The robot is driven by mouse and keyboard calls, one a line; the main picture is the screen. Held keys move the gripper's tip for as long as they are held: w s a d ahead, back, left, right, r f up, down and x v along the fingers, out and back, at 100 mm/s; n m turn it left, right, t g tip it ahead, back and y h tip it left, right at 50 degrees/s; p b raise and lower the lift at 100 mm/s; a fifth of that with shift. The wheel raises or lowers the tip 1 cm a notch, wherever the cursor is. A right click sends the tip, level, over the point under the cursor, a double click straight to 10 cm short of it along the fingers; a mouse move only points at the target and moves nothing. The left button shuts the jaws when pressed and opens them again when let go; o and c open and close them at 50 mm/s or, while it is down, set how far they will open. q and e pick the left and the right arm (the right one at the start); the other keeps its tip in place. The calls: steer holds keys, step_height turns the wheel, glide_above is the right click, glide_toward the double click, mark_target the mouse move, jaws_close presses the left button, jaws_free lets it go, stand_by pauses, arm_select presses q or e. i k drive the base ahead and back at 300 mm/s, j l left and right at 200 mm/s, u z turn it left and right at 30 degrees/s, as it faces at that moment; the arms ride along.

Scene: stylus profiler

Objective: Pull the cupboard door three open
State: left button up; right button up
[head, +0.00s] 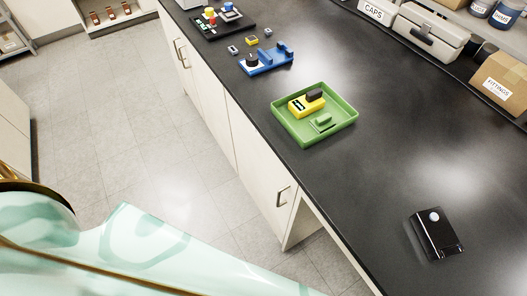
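White cupboard doors line the front of the bench below its black top. The nearest cupboard door (262,180) has a metal bar handle (282,196) near its right edge and looks shut. Farther along, two bar handles (181,54) sit close together on neighbouring doors, which also look shut. No number shows on any door, so I cannot tell which is door three. My pale green arm crosses the lower left, in front of the floor. Neither of my grippers shows.
The black worktop (400,140) holds a green tray (342,130) with a yellow device, a blue fixture (266,62) and a black device (436,234). An open recess lies right of the nearest door. The tiled floor (130,120) before the doors is clear.

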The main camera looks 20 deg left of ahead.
mark_target(255, 181)
steer(key=u, duration=0.85)
